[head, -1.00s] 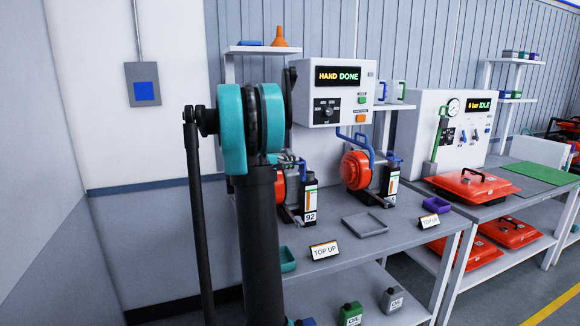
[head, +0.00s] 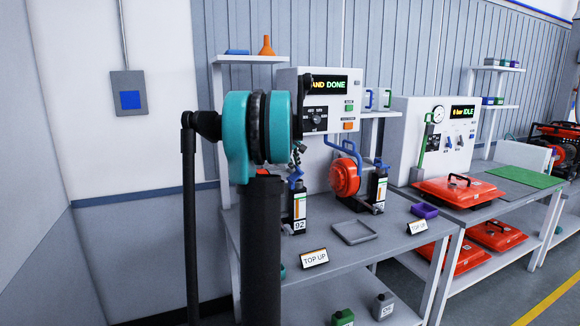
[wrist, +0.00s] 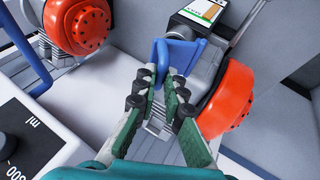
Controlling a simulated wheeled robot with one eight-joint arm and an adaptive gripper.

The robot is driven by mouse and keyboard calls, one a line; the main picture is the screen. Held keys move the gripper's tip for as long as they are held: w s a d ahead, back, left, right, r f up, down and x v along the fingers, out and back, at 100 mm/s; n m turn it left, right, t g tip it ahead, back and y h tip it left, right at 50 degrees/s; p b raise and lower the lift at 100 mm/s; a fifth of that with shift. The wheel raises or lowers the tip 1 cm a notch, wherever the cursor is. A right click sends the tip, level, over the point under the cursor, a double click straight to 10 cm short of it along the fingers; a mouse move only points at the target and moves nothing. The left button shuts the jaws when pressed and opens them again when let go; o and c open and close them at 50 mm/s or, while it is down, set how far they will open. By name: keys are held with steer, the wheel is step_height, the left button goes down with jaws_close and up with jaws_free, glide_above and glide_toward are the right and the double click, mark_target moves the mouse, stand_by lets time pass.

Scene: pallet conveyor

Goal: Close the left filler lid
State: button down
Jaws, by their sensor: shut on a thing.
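The left machine, labelled 92 (head: 299,208), stands on the bench, largely hidden behind my arm in the head view. In the wrist view its red round housing (wrist: 228,98) is at the right. Its blue filler lid (wrist: 182,54) is at the top middle, with a blue part between my fingertips. My gripper (wrist: 168,76) is shut on this blue part. In the head view the gripper (head: 299,152) shows only partly, just above the blue lid (head: 296,179). How far the lid is tilted is hard to tell.
The right machine has a red housing (head: 344,178) and a raised blue handle (head: 343,146). A control box (head: 318,88) reads DONE. A grey tray (head: 354,232), purple bin (head: 424,211) and TOP UP signs (head: 314,258) are on the bench front.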

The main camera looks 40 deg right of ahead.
steer(key=y, duration=0.1)
steer(key=d+y, duration=0.2)
steer(key=shift+s+d+f+m+t, duration=0.2)
steer(key=shift+s+f+m+t, duration=0.1)
steer(key=shift+f+m+t, duration=0.1)
steer(key=shift+s+d+f+m+t+y, duration=0.1)
steer(key=shift+d+f+m+t+y, duration=0.2)
steer(key=shift+y, duration=0.6)
steer(key=shift+s+d+f+m+t+y, duration=0.1)
steer(key=shift+d+f+y, duration=0.3)
steer(key=shift+y, duration=0.5)
steer(key=c, duration=1.6)
jaws_free()
steer(key=v, duration=1.2)
steer(key=shift+w+d, duration=0.1)
